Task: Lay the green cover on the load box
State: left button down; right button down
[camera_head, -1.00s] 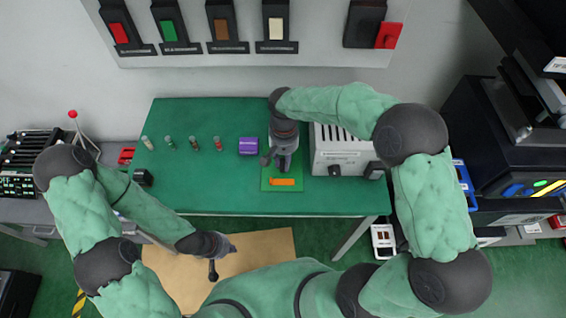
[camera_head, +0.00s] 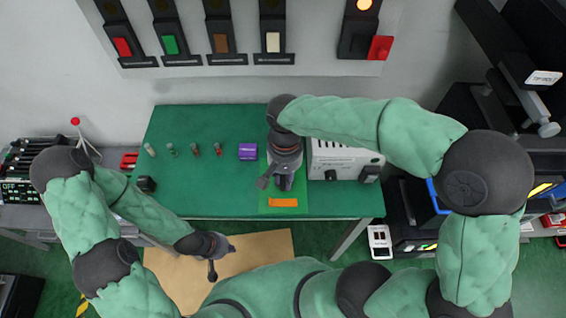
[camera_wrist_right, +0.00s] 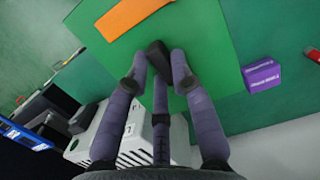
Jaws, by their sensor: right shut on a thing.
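The green cover (camera_head: 286,207) is a flat light-green panel with an orange strip. My right gripper (camera_head: 285,183) is over it and shut on it. In the right wrist view the cover (camera_wrist_right: 195,55) spreads beyond the fingers (camera_wrist_right: 160,65); the exact contact is hard to see. A white vented box (camera_head: 340,160), which may be the load box, stands just right of the gripper. My left gripper (camera_head: 224,250) is low in front of the table, apart from the cover; its opening is unclear.
A purple block (camera_head: 248,151) and several small vials (camera_head: 195,150) are on the green table (camera_head: 195,190), left of the cover. The table's left front is clear. Switches, including a red one (camera_head: 380,47), line the wall panel behind.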

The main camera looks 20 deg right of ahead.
jog(key=s, duration=0.1)
jog(key=s+r, duration=0.1)
jog(key=s, duration=0.1)
jog(key=shift+s+a+r+p, duration=0.3)
jog(key=shift+a+r+p, duration=0.05)
jog(key=w+d+r+n+t+h+p, duration=0.15)
jog(key=w+d+r+n+p, duration=0.25)
jog(key=d+r+n+p, duration=1.2)
jog(key=w+d+f+b, duration=0.1)
jog(key=w+d+f, duration=0.1)
jog(key=w+f, duration=0.1)
jog(key=w+d+f+n, duration=0.1)
jog(key=w+d+f, duration=0.1)
jog(key=w+f, duration=0.1)
jog(key=w+d+f+n+b, duration=0.1)
jog(key=w+d+f, duration=0.1)
jog(key=w+f, duration=0.1)
jog(key=shift+w+d+f+g+b, duration=0.15)
jog(key=shift+w+d+b, duration=0.05)
jog(key=shift+w, duration=0.2)
jog(key=shift+w+d+f+g+b, duration=0.1)
jog(key=shift+w+d+f+b, duration=0.1)
jog(key=shift+w, duration=0.2)
jog(key=shift+w+d+f, duration=0.3)
jog(key=shift+f, duration=0.25)
jog(key=shift+w+f, duration=0.1)
jog(key=shift+f, duration=1.4)
